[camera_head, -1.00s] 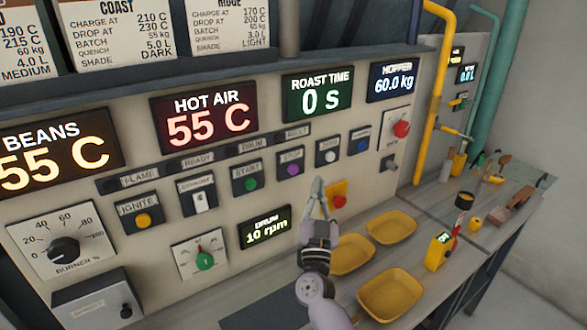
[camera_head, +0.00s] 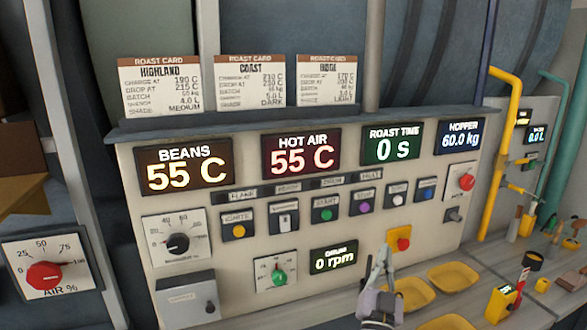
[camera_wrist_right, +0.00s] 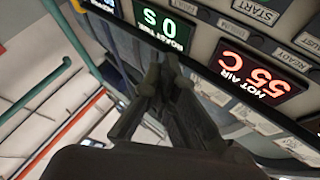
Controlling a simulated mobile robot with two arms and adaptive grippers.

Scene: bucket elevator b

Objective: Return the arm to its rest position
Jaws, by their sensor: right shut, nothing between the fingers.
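My right gripper (camera_head: 381,262) is shut and empty. In the head view it points upward at the bottom right of the control panel (camera_head: 340,225), just left of the red button on its yellow plate (camera_head: 399,239). I cannot tell whether it touches the panel there. In the right wrist view the dark fingers (camera_wrist_right: 165,70) lie together with nothing between them, and the hot air display (camera_wrist_right: 252,74) and roast time display (camera_wrist_right: 163,26) show upside down behind. My left gripper is not in view.
Yellow trays (camera_head: 414,294) lie on the counter to the right of the gripper. A yellow handheld meter (camera_head: 501,303) stands farther right. A yellow pipe (camera_head: 501,150) runs down beside the panel. Roast cards (camera_head: 160,87) stand on the ledge above.

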